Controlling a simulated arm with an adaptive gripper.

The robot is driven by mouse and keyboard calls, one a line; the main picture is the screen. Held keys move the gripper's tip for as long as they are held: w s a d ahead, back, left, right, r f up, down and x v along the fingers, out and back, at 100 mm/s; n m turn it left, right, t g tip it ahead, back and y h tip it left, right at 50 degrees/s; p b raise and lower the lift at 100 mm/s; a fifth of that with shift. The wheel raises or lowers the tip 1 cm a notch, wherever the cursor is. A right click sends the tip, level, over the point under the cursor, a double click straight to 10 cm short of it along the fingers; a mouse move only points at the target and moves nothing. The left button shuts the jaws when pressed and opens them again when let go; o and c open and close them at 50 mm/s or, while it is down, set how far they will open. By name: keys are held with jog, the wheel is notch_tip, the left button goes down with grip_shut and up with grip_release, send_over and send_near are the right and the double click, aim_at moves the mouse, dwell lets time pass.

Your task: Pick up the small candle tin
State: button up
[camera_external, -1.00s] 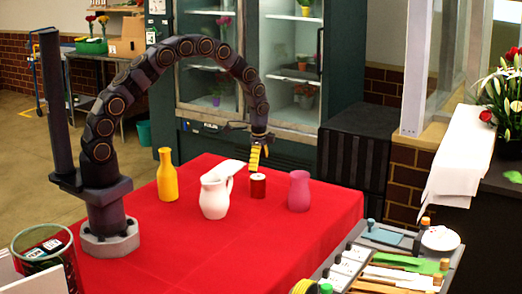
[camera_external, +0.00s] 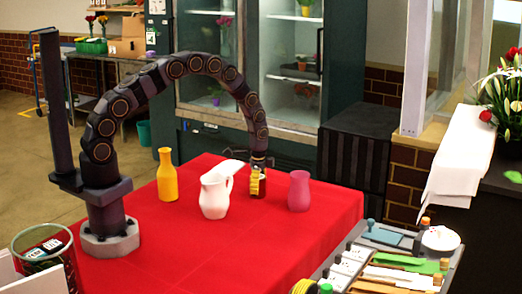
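The small candle tin (camera_external: 260,193) is a short dark red cylinder on the red tablecloth, between the white pitcher and the pink vase. My gripper (camera_external: 257,184) is lowered onto it from above, with its yellow fingers at the tin's upper part. A yellow finger covers the tin's left and front side, so only part of the tin shows. I cannot tell whether the fingers are closed on it or only around it. The tin stands upright and appears to rest on the table.
A white pitcher (camera_external: 215,197) stands close left of the tin and a pink vase (camera_external: 299,191) close right. A yellow bottle (camera_external: 167,176) stands farther left. The front of the red table (camera_external: 200,255) is clear.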

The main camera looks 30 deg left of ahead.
jog(key=c, duration=0.3)
jog(key=shift+r, duration=0.1)
